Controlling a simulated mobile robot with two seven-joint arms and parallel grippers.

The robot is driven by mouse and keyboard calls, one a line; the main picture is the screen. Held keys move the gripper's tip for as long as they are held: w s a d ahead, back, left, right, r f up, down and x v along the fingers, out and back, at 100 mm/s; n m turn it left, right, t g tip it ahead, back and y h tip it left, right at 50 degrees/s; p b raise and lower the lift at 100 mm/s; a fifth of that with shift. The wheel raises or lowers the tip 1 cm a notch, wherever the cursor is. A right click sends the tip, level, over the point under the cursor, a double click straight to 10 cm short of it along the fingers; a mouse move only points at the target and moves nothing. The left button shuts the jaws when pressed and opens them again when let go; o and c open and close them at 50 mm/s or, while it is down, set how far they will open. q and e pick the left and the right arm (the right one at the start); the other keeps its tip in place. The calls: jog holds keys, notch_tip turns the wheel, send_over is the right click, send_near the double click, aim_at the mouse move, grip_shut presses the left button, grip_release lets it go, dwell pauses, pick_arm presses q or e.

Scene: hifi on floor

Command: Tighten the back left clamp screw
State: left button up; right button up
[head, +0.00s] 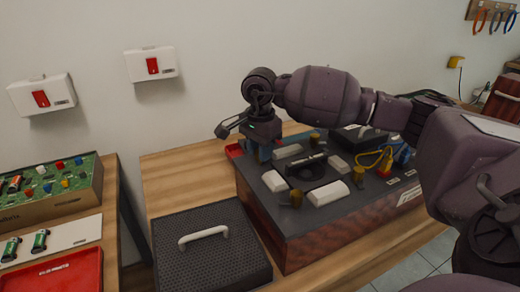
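The hifi unit (300,240) is a dark box with a reddish-brown front, its top set with grey-white blocks and small brass-coloured parts. One brass-coloured part (296,198) sits at the front left of the top, and another (358,173) stands further right. My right gripper (264,152) points down at the back left corner of the top. The gripper hides what is there, so I cannot make out the back left clamp screw. The fingertips are too small and dark to tell whether they are open or hold something. My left gripper is not in view.
A black perforated cover with a white handle (204,234) lies front left of the unit on the wooden bench (185,173). A green parts board (50,188) and red tray (55,272) are on the left table.

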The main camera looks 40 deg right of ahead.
jog(key=c, duration=0.4)
